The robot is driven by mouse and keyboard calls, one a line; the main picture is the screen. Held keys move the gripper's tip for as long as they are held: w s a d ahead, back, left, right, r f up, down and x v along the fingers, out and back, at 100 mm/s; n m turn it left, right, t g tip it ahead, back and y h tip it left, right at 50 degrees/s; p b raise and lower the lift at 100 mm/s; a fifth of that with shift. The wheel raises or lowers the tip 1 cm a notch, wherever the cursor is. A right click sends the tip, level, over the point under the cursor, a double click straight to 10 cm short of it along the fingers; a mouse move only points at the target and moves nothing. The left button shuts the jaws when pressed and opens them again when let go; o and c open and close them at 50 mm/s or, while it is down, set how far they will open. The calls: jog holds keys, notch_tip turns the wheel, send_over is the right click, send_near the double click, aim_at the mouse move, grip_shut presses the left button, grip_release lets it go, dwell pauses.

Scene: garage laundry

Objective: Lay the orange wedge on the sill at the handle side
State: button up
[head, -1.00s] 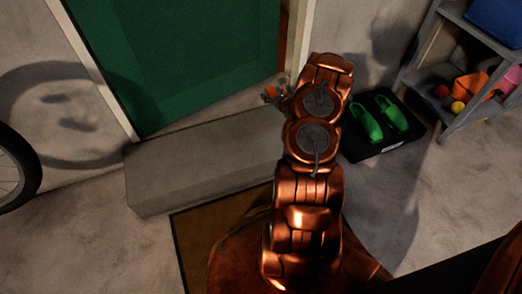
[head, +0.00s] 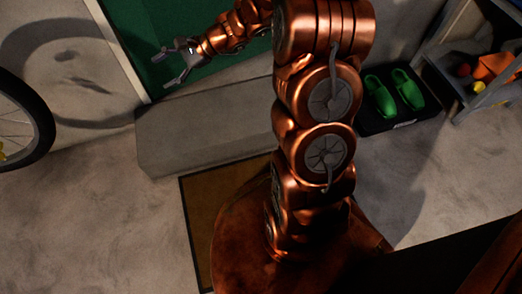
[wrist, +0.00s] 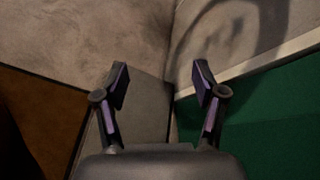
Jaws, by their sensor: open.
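My gripper (head: 163,72) is open and empty in front of the green door (head: 140,22), above the left part of the grey step (head: 205,130) at the door's foot. In the wrist view my gripper (wrist: 160,80) has its fingers spread, with nothing between them. The step (wrist: 142,115) and the green door (wrist: 270,115) show below and to the right. I cannot see the orange wedge in either view now; my arm covers the right end of the step and the doorway's right side. No door handle shows.
A brown mat (head: 200,215) lies before the step. A bicycle wheel (head: 40,125) stands at the left. Green shoes (head: 395,95) sit on a black tray (head: 400,125) at the right, beside a grey shelf (head: 450,75). The floor at the left is clear.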

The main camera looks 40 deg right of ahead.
jog(key=s+a+r+n+g+h, duration=0.1)
jog(key=s+a+n+g+h, duration=0.25)
jog(key=s, duration=0.65)
jog(key=s+a+r+n+g, duration=0.1)
jog(key=s+a+n+g, duration=0.4)
jog(key=s, duration=0.6)
jog(key=s+d+r+n+h, duration=0.1)
jog(key=s+d+n+h, duration=0.6)
jog(key=s+d, duration=0.6)
jog(key=s+h, duration=0.1)
jog(key=s, duration=0.1)
jog(key=shift+s+h, duration=0.35)
jog(key=shift+s, duration=0.05)
jog(key=shift+r+n, duration=0.15)
jog(key=shift+n, duration=0.1)
notch_tip(320, 180, up, 42)
jog(key=t+p, duration=0.1)
jog(key=p, duration=3.9)
jog(key=shift+s+r+p, duration=0.15)
jog(key=shift+r+p, duration=0.1)
jog(key=shift+p, duration=0.1)
jog(key=shift+d+t, duration=0.1)
jog(key=shift+t, duration=0.15)
